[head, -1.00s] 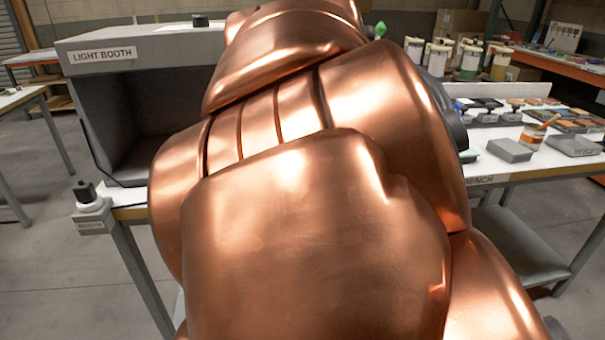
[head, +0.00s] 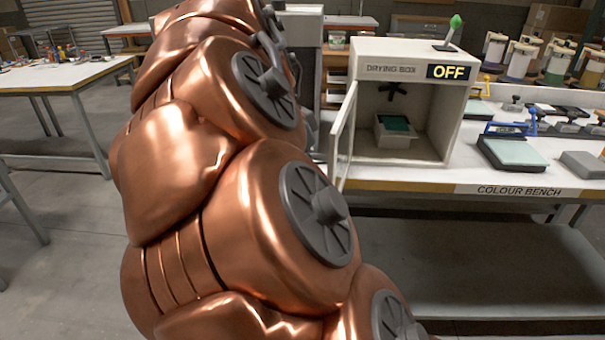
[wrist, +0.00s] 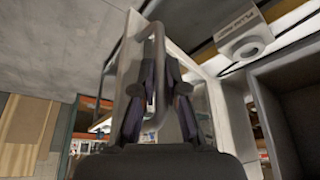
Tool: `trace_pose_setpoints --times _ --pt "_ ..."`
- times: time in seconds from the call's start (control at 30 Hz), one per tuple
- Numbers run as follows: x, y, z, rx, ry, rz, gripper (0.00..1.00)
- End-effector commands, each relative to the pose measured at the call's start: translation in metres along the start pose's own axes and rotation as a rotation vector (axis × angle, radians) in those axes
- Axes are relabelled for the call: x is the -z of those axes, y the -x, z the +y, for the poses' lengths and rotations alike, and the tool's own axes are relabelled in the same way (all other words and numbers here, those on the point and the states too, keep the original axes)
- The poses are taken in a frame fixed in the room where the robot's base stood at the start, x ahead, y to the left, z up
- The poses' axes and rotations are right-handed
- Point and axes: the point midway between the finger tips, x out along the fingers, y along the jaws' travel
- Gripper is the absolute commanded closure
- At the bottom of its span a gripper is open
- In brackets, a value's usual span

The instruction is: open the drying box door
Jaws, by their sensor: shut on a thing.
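The drying box (head: 405,62) stands on the bench in the head view, and its front is open. Its door (head: 343,137) is swung out at the box's left side and shows nearly edge-on. Inside are a dark fan and a small white tray (head: 394,137) with a dark green panel. In the wrist view, my gripper (wrist: 160,78) is shut on the grey looped door handle (wrist: 138,70), with the pale door (wrist: 183,45) behind it. In the head view my arm hides the grip.
A green-tipped lever (head: 455,26) and an OFF sign (head: 449,72) are on the box.

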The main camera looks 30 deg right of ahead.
Motion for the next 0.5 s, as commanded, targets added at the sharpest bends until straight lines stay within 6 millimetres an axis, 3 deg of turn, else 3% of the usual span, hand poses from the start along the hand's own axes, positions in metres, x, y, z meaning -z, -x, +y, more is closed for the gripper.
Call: trace_pose_setpoints --times 0.4,0.43,0.5 --pt "0.0022 0.0010 -0.0016 0.002 -0.004 0.005 1.00" --pt "0.0022 0.0010 -0.0016 0.001 -0.004 0.005 0.86" --pt "0.0021 0.0009 -0.0014 0.001 -0.003 0.005 0.79"
